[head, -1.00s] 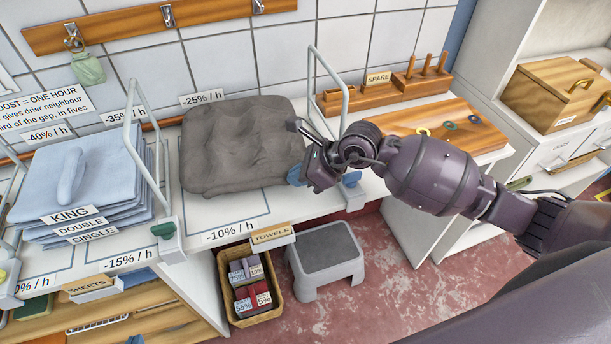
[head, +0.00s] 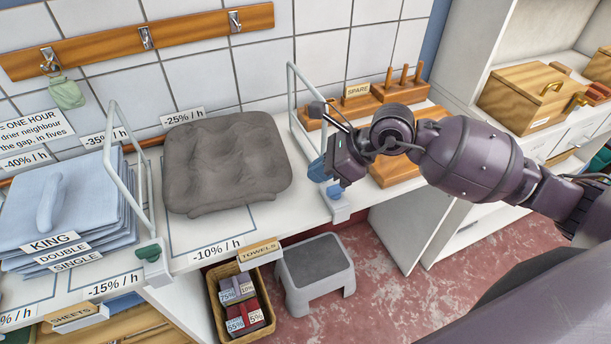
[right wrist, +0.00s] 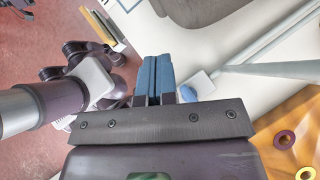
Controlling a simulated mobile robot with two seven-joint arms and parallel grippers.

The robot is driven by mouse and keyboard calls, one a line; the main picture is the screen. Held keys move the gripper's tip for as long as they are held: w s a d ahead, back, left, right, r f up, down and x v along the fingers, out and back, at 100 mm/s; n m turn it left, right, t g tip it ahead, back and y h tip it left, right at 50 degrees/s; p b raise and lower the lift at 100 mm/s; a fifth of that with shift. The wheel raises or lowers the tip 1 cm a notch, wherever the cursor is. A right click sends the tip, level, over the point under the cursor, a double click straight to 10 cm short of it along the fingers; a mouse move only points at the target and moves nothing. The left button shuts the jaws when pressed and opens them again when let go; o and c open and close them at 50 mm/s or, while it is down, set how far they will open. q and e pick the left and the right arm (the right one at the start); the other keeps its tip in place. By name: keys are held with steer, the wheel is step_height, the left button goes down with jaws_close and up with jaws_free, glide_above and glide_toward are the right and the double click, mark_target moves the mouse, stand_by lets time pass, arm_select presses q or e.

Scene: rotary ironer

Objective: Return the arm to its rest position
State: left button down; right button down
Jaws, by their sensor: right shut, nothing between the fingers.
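My right arm (head: 470,160) reaches in from the right in the head view. Its right gripper (head: 318,168) is over the right end of the white counter, by the right wire frame (head: 297,105) with its blue knob (head: 335,191). In the right wrist view the blue finger pads (right wrist: 153,78) are pressed together with nothing between them. The blue knob (right wrist: 187,92) shows close beside the fingers there; whether they touch I cannot tell.
A wooden peg block (head: 400,92) is behind the arm. A basket (head: 240,325) and grey stool (head: 315,265) are below.

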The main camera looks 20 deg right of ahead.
steer(key=s+a+r+m+t+y, duration=0.1)
steer(key=a+r+m+t+y, duration=0.1)
steer(key=r+m+t+y, duration=0.4)
steer(key=s+a+r+m+t+y, duration=0.2)
steer(key=r+m+t, duration=0.2)
steer(key=m, duration=0.4)
steer(key=s+d+f+m+t+h, duration=0.1)
steer(key=d+f+m+t+h, duration=0.15)
steer(key=d+m+h, duration=0.75)
steer(key=s+d+f+m+t+h, duration=0.1)
steer(key=d+f+m+h, duration=0.25)
steer(key=m+h, duration=0.75)
steer(key=s+a+f+m+g+y, duration=0.1)
steer(key=s+f+m+g+y, duration=0.3)
steer(key=s+f+m+g, duration=1.2)
steer(key=w+f+n+t, duration=0.3)
steer(key=w+f+t, duration=0.1)
steer(key=f+t, duration=0.5)
steer(key=shift+w+f+n+t+y, duration=0.2)
steer(key=shift+f+n+t+y, duration=0.15)
steer(key=shift+f, duration=0.6)
